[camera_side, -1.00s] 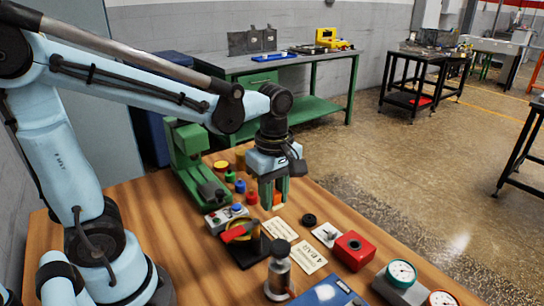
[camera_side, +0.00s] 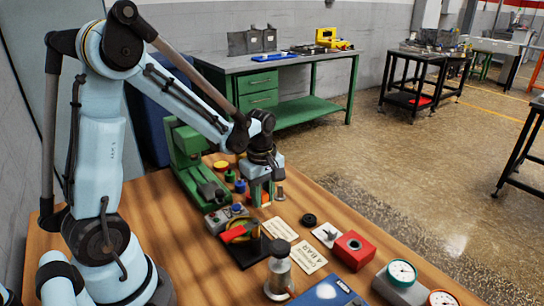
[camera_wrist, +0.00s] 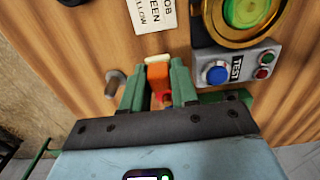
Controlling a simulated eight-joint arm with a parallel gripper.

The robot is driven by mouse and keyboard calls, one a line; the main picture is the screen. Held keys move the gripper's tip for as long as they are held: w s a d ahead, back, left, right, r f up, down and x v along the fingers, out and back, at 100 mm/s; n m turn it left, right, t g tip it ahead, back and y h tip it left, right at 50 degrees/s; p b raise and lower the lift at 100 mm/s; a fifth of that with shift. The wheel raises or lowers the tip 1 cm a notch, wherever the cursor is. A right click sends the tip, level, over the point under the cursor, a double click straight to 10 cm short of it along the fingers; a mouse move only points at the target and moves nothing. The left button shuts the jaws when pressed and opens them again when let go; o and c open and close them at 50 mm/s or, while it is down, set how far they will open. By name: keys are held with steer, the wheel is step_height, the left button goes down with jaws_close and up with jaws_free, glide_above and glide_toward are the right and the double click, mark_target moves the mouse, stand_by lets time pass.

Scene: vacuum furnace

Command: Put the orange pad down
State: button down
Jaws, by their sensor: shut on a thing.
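The orange pad (camera_wrist: 157,74) is held between the green fingers of my gripper (camera_wrist: 156,86) in the wrist view, with a pale strip along its far end. In the side view the pad (camera_side: 265,197) shows as a small orange patch between the fingers of my gripper (camera_side: 263,202). My gripper points down, low over the wooden table (camera_side: 180,265), near its far edge. I cannot tell whether the pad touches the wood.
A metal peg (camera_side: 280,194) stands just right of my gripper. Left are colored knobs (camera_side: 240,186), a green machine (camera_side: 187,150) and a button box (camera_side: 217,219). Printed cards (camera_side: 279,229) and a black disc (camera_side: 308,219) lie nearer. Bare wood shows between them.

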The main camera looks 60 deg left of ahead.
mark_target(263, 206)
steer(key=shift+f, duration=1.4)
steer(key=shift+f, duration=0.5)
steer(key=c, duration=0.9)
jaws_free()
steer(key=shift+o, duration=0.2)
step_height(263, 206, up, 13)
steer(key=shift+d, duration=0.15)
steer(key=shift+s+d+r+m, duration=0.2)
steer(key=shift+d+m, duration=0.05)
steer(key=shift+m, duration=0.15)
steer(key=s+d+r+m+t, duration=0.1)
steer(key=s+d+m+t, duration=0.4)
steer(key=m, duration=1.2)
steer(key=shift+s+d+r+t, duration=0.15)
steer(key=shift+d+t, duration=0.95)
steer(key=shift+d, duration=0.6)
